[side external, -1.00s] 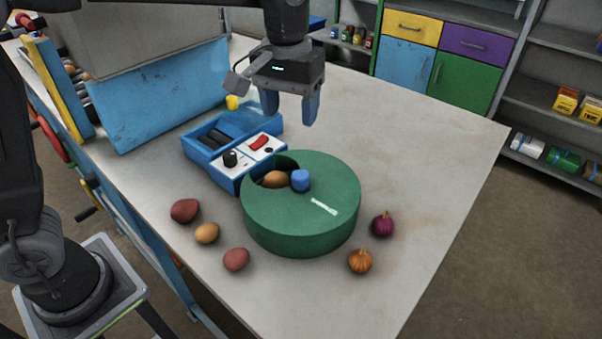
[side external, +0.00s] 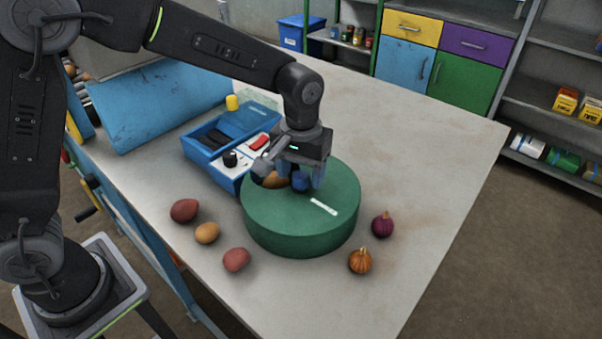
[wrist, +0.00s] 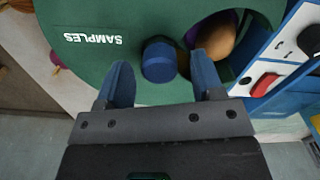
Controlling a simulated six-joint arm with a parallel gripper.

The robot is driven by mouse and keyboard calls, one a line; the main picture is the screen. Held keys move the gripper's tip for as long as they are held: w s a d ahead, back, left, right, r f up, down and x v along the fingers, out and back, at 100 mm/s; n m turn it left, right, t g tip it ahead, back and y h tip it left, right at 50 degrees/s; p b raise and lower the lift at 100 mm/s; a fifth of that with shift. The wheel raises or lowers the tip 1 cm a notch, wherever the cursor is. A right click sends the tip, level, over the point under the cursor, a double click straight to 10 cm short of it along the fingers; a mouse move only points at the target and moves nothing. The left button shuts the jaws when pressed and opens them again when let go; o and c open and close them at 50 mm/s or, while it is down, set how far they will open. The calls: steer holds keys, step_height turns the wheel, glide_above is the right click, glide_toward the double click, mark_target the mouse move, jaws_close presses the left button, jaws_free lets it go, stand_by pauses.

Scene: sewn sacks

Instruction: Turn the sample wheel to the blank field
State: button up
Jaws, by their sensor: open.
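The sample wheel (side external: 318,236) is a round green drum on the bench, with a white mark on its top. In the wrist view the drum (wrist: 110,18) shows the word SAMPLES upside down. A blue knob (wrist: 159,62) stands up from its top. Beside the knob, a cut-out window shows a tan-brown round thing (wrist: 217,36) and a sliver of purple. My gripper (side external: 309,185) is open, low over the drum. In the wrist view its fingers (wrist: 160,66) stand on either side of the knob, with gaps visible; the side external view partly hides the knob and window.
A blue box with a control panel (side external: 232,160) stands close behind the drum, with a red switch and black knob. Three potato-like things (side external: 207,233) lie left of the drum. A purple onion (side external: 383,224) and an orange one (side external: 360,261) lie right. The bench's right side is clear.

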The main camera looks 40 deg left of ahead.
steer(key=shift+f, duration=0.5)
jaws_close()
